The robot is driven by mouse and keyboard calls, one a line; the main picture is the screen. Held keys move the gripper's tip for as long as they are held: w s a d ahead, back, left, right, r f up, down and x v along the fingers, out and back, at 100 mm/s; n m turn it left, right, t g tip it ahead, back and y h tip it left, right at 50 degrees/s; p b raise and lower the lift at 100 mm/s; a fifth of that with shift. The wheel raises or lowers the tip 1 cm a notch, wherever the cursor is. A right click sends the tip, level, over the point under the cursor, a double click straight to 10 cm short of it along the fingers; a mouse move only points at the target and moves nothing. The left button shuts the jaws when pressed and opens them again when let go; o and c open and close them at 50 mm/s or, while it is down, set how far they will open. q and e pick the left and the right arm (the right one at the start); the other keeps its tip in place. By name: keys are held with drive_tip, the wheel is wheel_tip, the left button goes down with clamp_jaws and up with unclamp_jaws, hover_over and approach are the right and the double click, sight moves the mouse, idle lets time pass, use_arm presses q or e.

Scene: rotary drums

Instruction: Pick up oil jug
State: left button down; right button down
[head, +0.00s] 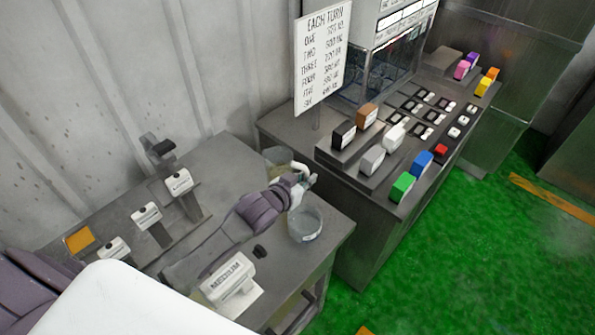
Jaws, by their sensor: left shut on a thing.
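My left gripper (306,181) is at the right part of the grey table, at the end of my purple arm. It is shut on what looks like the oil jug (277,157), a translucent yellowish vessel mostly hidden behind the gripper. The jug's lower part and its contact with the table cannot be made out. A clear round container (305,226) stands on the table just in front of the gripper. My right gripper is not in view.
The grey table (225,160) holds several white labelled blocks (147,215) on stands and a block marked MEDIUM (228,278). To the right, a console (345,205) carries coloured blocks, buttons and a sign (322,55). A corrugated wall is behind; green floor is at right.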

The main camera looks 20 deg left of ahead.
use_arm(q)
drive_tip(key=shift+s+d+r+p, duration=0.2)
drive_tip(key=shift+d+r+p, duration=0.25)
drive_tip(key=shift+d, duration=0.2)
drive_tip(key=shift+s+d+r+p, duration=0.15)
drive_tip(key=shift+d+r+p, duration=0.2)
drive_tip(key=shift+d, duration=0.3)
